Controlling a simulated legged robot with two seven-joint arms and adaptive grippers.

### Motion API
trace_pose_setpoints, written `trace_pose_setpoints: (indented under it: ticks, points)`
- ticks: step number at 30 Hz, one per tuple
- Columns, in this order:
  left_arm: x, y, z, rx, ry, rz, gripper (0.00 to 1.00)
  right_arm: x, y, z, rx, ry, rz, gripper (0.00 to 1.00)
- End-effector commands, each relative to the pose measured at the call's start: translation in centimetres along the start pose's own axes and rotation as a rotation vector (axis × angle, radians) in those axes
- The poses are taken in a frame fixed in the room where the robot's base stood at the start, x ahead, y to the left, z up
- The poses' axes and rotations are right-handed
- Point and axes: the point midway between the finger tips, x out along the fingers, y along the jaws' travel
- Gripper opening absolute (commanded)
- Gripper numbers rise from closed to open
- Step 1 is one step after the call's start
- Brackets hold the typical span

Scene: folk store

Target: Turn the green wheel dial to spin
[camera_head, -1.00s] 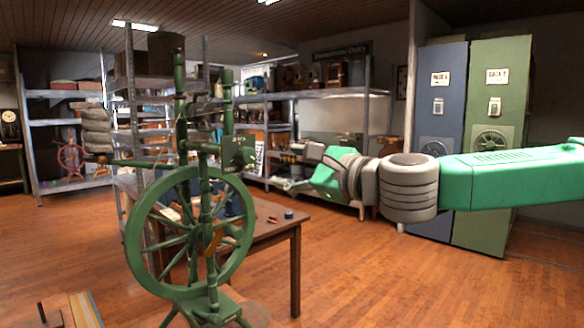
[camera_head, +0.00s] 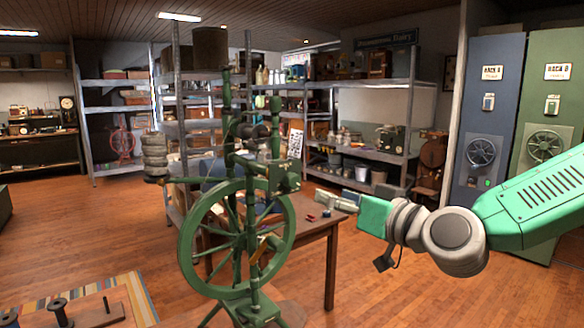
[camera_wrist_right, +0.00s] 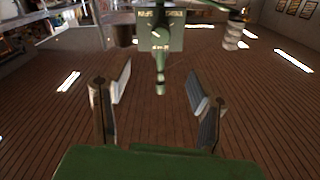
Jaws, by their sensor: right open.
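A green spinning wheel (camera_head: 286,228) stands upright left of the middle in the head view, with a large spoked rim and posts. A small green box (camera_head: 284,178) is fixed on its upper right side. My left gripper is not in view.
A wooden table (camera_head: 322,232) stands just behind the wheel, below my right gripper. Metal shelves (camera_head: 372,82) line the back. A blue cabinet (camera_head: 487,110) and a green cabinet (camera_head: 545,100) stand at the right. Spools lie on a striped rug (camera_head: 138,290) at the lower left.

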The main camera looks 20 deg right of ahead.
Motion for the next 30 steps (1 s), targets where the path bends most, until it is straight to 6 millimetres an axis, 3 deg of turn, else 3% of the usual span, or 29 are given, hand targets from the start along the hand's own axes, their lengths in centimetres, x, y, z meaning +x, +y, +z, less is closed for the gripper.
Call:
trace_pose_setpoints:
  ticks: [7,21,30]
  points:
    - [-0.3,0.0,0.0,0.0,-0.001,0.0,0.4,2.0,0.1,0.2,-0.044,-0.003,0.0,0.5]
    - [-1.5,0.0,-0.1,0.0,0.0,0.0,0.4,11.3,0.0,0.1,-0.039,-0.001,-0.001,0.5]
    - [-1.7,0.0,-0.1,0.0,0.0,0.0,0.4,13.6,0.0,0.1,-0.038,0.0,-0.001,0.5]
